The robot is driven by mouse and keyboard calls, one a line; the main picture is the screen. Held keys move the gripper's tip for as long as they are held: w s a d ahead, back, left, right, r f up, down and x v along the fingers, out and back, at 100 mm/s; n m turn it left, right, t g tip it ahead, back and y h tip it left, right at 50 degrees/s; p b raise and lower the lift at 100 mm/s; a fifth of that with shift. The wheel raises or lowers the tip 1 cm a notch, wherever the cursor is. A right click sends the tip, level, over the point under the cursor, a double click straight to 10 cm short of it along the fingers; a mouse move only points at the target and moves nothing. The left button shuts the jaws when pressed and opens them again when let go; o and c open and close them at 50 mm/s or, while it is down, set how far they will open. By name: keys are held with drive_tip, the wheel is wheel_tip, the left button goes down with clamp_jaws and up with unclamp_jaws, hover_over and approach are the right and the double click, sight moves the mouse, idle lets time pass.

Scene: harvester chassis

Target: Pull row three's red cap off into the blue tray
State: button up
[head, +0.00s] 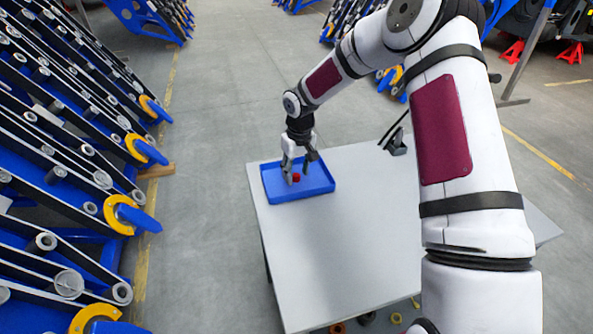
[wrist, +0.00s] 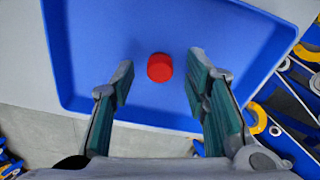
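The red cap (head: 296,177) lies in the blue tray (head: 319,187), which stands on the far left corner of the grey table. In the wrist view the red cap (wrist: 160,67) shows whole on the blue tray floor (wrist: 110,30), beyond and between the fingertips, touching neither. My gripper (head: 299,168) is over the tray, pointing down. In the wrist view my gripper (wrist: 160,78) has its fingers well apart with nothing between the pads.
The grey table (head: 330,250) is otherwise bare near the tray. Blue harvester rows (head: 60,170) with yellow-ringed ends (head: 130,215) stand to the left, across a strip of floor. Several small rings (head: 365,318) lie under the table's near edge.

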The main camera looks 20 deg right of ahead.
drive_tip(key=shift+r, duration=0.1)
wheel_tip(320, 180, up, 12)
drive_tip(key=s, duration=0.1)
drive_tip(key=shift+d, duration=0.15)
idle(0.4)
drive_tip(key=s+r+m+t+h+p, duration=0.1)
drive_tip(key=s+r+h+p, duration=0.1)
drive_tip(key=s+r, duration=1.75)
drive_tip(key=s+m+t+y+p, duration=0.1)
drive_tip(key=s+m+t, duration=0.1)
drive_tip(key=s, duration=1.8)
drive_tip(key=shift+s+r+y+p, duration=0.3)
drive_tip(key=shift+s+r+y, duration=0.05)
drive_tip(key=shift+r+y, duration=0.1)
